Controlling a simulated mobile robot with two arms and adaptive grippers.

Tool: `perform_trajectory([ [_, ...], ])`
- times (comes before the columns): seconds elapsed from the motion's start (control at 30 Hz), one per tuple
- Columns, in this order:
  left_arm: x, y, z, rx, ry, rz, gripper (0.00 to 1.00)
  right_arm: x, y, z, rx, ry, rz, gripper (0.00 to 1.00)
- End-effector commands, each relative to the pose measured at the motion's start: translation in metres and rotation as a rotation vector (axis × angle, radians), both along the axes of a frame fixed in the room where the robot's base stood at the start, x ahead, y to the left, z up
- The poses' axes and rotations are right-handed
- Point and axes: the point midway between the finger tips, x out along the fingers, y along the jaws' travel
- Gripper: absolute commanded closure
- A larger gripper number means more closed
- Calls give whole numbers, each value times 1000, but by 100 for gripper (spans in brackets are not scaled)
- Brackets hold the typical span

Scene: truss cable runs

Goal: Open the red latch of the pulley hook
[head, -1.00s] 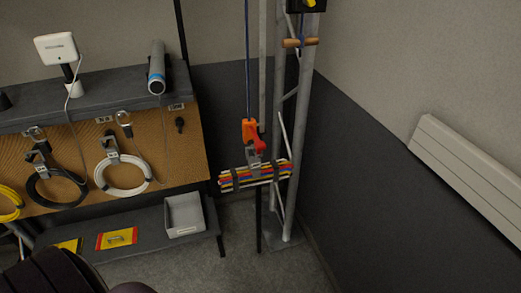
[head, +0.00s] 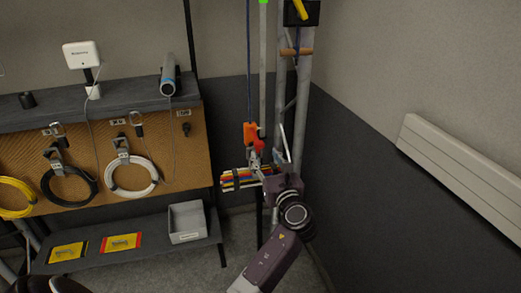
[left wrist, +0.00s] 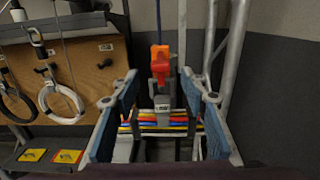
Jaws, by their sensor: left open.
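The orange pulley hook (head: 250,134) hangs on a blue rope beside the truss, with its red latch (head: 261,131) at its right side. In the left wrist view the orange hook (left wrist: 160,51) is upright, and the red latch (left wrist: 160,69) shows on its front. A grey clamp below it holds a bundle of coloured cables (head: 235,181). My left gripper (head: 268,158) is open and empty, in front of the hook and clamp. In the left wrist view its blue-padded fingers (left wrist: 160,80) stand to either side of the latch and clamp, with visible gaps.
The metal truss (head: 303,110) rises just right of the hook. At left is a pegboard (head: 100,205) with hanging cable coils, and a lower shelf with a grey bin (head: 187,222). A white radiator (head: 465,170) is on the right wall.

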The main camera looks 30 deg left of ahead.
Motion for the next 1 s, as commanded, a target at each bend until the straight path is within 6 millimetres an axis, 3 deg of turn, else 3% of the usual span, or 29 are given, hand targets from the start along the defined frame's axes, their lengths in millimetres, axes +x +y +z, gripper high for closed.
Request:
perform_trajectory([
  [0.5,45,53,2,6,4,1,59,2,9,10,10,-4,-2,60],
  [0.87,50,58,0,3,2,-1,59,3,8,10,9,-4,-1,60],
  [1.0,50,58,1,3,2,-1,73,3,6,10,6,-5,0,60],
])
